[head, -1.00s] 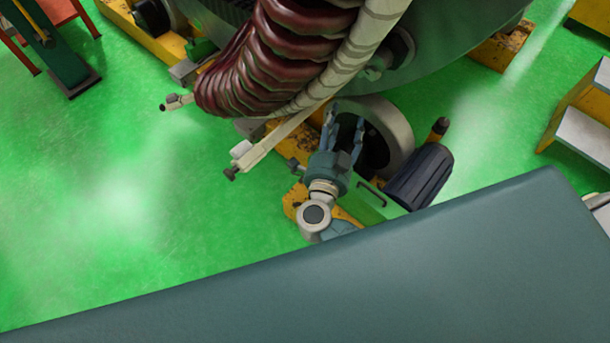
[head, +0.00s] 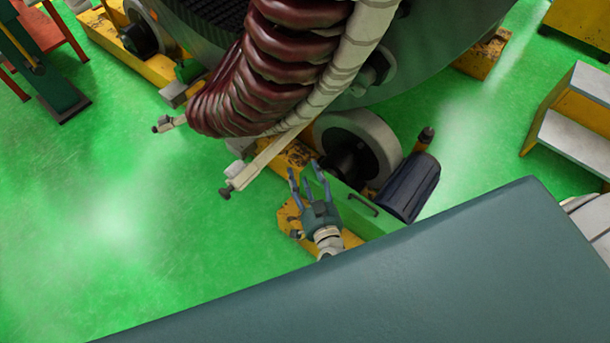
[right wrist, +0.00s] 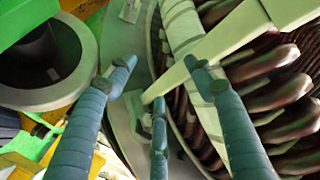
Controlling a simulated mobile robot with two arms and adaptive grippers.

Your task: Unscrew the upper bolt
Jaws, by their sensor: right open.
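In the head view, a pale bar (head: 262,160) sticks out from the stator, with a small dark bolt-like piece (head: 225,192) at its lower left end. A similar end piece (head: 163,124) shows farther up and left. I cannot tell which is the upper bolt. My right gripper (head: 304,176) is open and empty, its fingers spread, to the right of the pale bar's end and apart from it. In the right wrist view, the three blue fingers (right wrist: 160,82) are spread, with the pale bar (right wrist: 215,45) crossing behind them. My left gripper is not in view.
Dark red winding coils (head: 285,55) hang over the bar. A grey roller (head: 378,140) and a dark motor (head: 411,188) stand right of my right gripper. A large dark surface (head: 390,280) fills the bottom. Green floor (head: 110,200) is clear at left.

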